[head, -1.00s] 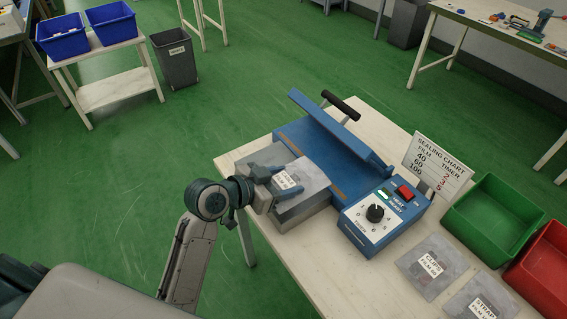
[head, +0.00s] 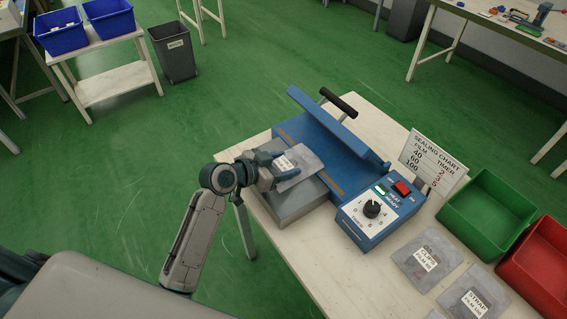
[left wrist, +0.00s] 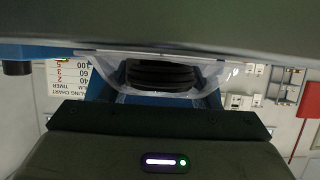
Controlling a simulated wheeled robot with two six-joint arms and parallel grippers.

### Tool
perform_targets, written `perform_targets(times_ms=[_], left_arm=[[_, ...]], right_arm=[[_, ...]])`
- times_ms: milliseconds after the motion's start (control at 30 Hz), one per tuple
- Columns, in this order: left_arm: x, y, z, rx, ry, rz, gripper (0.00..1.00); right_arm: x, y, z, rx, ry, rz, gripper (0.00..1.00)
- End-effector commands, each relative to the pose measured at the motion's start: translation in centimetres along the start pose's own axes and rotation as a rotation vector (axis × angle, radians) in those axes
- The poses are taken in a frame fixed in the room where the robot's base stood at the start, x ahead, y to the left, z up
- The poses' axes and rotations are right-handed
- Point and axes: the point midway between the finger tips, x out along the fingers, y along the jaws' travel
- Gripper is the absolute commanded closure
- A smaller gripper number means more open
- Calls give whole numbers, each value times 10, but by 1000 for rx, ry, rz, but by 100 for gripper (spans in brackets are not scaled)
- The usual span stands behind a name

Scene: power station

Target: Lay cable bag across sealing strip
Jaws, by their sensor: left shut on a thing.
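The cable bag (head: 301,163), a grey film bag with a white label, is held by my left gripper (head: 274,172), which is shut on its near left end. In the left wrist view, the clear bag with a dark coiled cable (left wrist: 160,75) shows between the fingers. The sealer's lever arm is raised. My right gripper is not in view.
The sealer's control box (head: 380,213) with dial and red switch stands to the right. A sealing chart (head: 433,162) stands behind it. The clips bag (head: 427,260) and strap bag (head: 474,297) lie on the table near the green bin (head: 487,215) and red bin (head: 540,262).

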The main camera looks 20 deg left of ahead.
Motion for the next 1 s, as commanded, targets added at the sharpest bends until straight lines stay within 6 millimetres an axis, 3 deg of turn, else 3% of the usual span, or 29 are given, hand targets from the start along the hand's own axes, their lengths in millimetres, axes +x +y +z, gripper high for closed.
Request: perform_targets(times_ms=[100,133,200,233,633,1000], left_arm=[[2,0,4,0,0,0,67],[1,0,3,0,0,0,38],[1,0,2,0,0,0,24],[1,0,2,0,0,0,22],[-5,0,1,2,-1,-1,22],[-67,0,2,6,-5,0,22]], right_arm=[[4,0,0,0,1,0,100],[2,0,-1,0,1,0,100],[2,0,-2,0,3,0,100],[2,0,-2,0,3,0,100],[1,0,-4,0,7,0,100],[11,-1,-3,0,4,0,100]])
